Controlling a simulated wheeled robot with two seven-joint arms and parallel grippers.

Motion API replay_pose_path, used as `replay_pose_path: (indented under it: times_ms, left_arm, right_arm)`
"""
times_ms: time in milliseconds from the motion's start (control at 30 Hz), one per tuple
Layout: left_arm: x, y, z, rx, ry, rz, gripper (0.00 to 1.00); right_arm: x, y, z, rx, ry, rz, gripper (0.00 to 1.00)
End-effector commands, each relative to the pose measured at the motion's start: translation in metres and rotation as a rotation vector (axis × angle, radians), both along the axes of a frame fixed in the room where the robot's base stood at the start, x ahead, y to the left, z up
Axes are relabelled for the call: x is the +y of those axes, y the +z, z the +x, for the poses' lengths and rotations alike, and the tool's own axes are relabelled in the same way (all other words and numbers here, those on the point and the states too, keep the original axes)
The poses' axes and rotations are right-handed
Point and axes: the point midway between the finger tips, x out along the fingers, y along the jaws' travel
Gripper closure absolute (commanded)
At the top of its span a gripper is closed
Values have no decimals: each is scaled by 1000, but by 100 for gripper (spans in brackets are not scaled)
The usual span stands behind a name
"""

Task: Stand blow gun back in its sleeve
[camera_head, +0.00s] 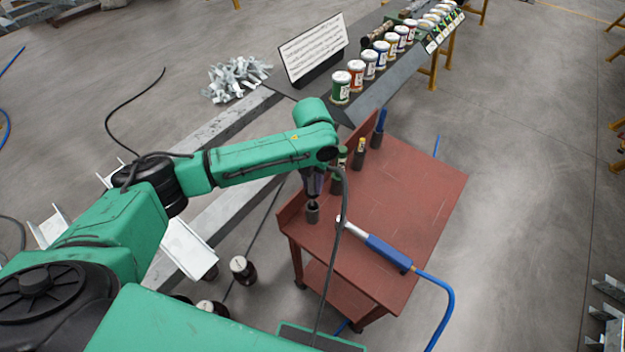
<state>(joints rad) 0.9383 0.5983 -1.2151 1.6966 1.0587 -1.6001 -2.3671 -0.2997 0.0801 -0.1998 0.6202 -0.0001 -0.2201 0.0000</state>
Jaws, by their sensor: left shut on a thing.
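The blow gun (388,253), with a blue handle, a silver nozzle and a blue hose, appears to lie on the red cart top, its nozzle towards my left gripper. My left gripper (312,196) points down at the cart's near left corner, apart from the nozzle. It is shut on a small dark object, partly hidden by the fingers, just over a dark grey sleeve (312,214). My right gripper is not in view.
The red cart top (415,195) is mostly clear. Behind it, a grey bench holds a row of cans (356,75) and a white sign (313,48). A black cable hangs beside my left gripper. Dark jars (242,269) stand left of the cart.

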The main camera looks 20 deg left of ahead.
Motion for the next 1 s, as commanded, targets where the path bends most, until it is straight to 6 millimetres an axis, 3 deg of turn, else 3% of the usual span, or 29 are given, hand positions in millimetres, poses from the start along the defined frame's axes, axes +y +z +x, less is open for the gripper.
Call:
replay_pose_path:
  times_ms: [1000]
  left_arm:
    - [0, -53, 0, 0, 0, 0, 100]
  right_arm:
    - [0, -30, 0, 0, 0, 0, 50]
